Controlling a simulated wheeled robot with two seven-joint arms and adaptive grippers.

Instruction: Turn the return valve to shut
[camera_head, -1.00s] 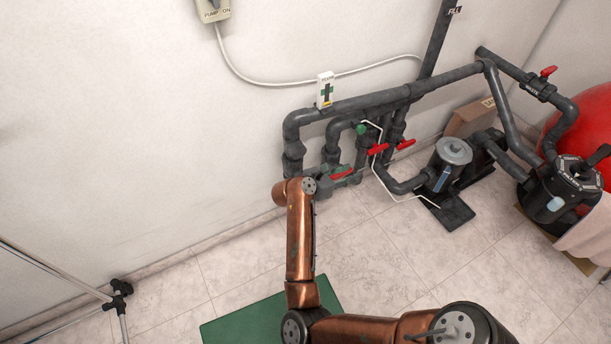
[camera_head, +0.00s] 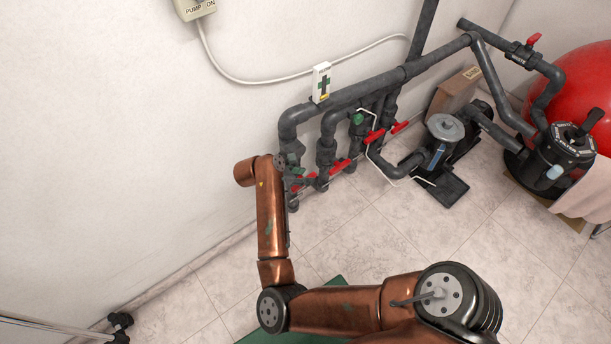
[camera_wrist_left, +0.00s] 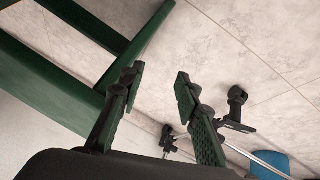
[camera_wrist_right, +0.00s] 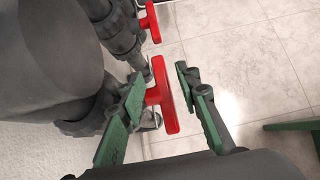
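A row of red valve handles sits on the grey pipes low along the wall. My right gripper (camera_head: 297,180) is at the leftmost one, partly hidden by my wrist. In the right wrist view, that red handle (camera_wrist_right: 163,96) stands between the two green fingers of my right gripper (camera_wrist_right: 158,85). The fingers are apart, with a clear gap to the right finger; contact on the left side cannot be told. A second red handle (camera_wrist_right: 150,22) is farther along. No return label is readable. My left gripper (camera_wrist_left: 158,82) is open and empty, outside the head view.
More red handles (camera_head: 374,136) are to the right, before the pump (camera_head: 445,128) and black filter head (camera_head: 565,150). Another red-handled valve (camera_head: 533,40) is upper right. Pipes crowd my right gripper's left side.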

